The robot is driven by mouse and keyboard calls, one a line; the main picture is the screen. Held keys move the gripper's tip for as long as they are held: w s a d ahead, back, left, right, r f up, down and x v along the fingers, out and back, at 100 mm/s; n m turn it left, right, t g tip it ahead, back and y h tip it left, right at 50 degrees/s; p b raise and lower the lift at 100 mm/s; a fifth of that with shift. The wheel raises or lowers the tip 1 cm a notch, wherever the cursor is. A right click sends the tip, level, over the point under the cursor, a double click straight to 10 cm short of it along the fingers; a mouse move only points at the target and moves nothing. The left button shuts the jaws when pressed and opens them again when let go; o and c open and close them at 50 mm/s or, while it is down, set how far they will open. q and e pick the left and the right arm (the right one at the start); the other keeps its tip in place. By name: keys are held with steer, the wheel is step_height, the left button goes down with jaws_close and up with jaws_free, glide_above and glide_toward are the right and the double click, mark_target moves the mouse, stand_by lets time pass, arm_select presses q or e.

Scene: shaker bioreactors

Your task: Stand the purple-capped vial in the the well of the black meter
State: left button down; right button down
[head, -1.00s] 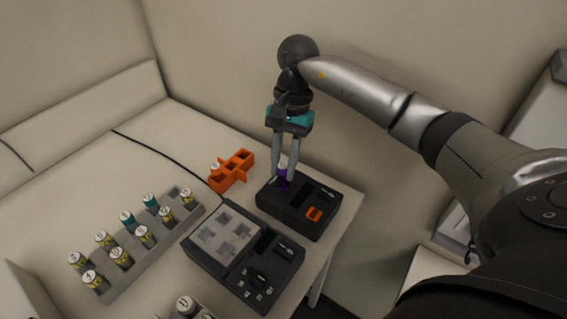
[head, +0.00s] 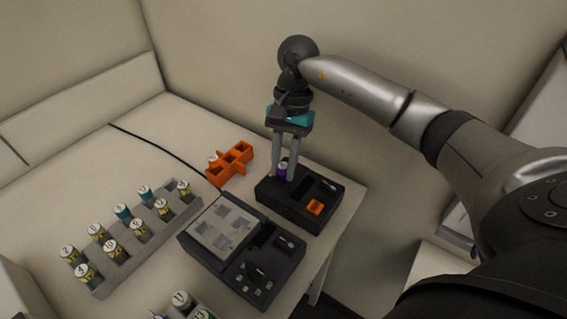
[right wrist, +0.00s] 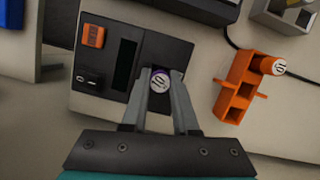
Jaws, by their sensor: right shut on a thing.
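The purple-capped vial (head: 282,172) is upright between the fingers of my right gripper (head: 285,177), at the back left corner of the black meter (head: 294,211). In the right wrist view, the vial's round labelled top (right wrist: 160,83) shows between the two fingers (right wrist: 160,95), over the meter (right wrist: 150,52) beside its dark display. The right gripper is shut on the vial. The fingers and vial hide the well, so I cannot tell how deep the vial sits. My left gripper is not in view.
An orange holder (head: 229,172) with a capped vial in one end stands left of the meter. A dark block with a grey plate (head: 222,229) lies in front. A grey rack (head: 155,249) of several vials is at left. The table edge is close on the right.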

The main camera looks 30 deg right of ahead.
mark_target(284, 165)
steer(key=c, duration=0.6)
jaws_free()
steer(key=shift+r, duration=0.1)
steer(key=shift+r+p, duration=2)
steer(key=shift+r, duration=1.45)
steer(key=shift+f, duration=0.1)
